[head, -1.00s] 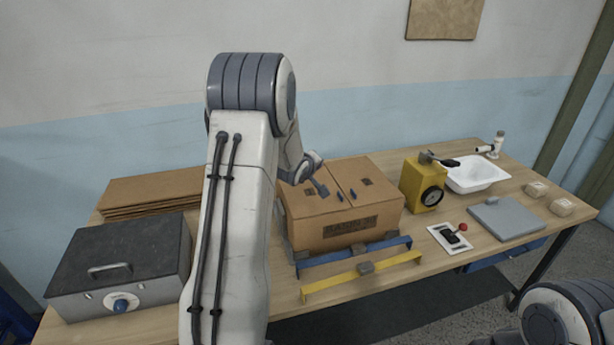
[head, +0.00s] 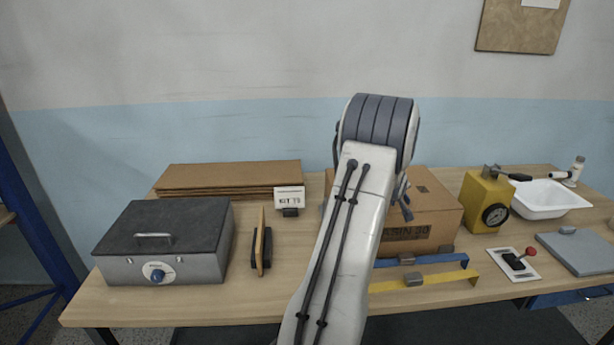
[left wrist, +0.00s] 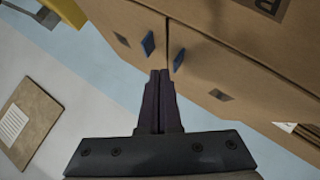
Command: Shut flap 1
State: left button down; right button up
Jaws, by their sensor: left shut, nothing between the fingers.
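The cardboard box (head: 425,218) stands on the table right of the middle, partly hidden behind my left arm. Its two top flaps show in the left wrist view, a left one (left wrist: 120,22) and a right one (left wrist: 225,62), meeting along a narrow seam and looking flat. Each has a small blue tab near the seam. No number shows on them, so I cannot tell which is flap 1. My left gripper (left wrist: 158,74) is shut and empty, its fingertips near the seam; I cannot tell if they touch. It is mostly hidden in the head view. My right gripper is out of view.
A grey case (head: 165,245) stands at the left, flat cardboard (head: 225,178) behind it. Blue and yellow bars (head: 425,282) lie before the box. A yellow gauge block (head: 487,200) and white basin (head: 545,198) are right.

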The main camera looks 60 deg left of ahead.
pick_arm(q)
jog(key=shift+w+f+b, duration=0.15)
jog(key=shift+f+b, duration=0.15)
jog(key=shift+f, duration=0.15)
jog(key=shift+r, duration=0.1)
dwell(0.4)
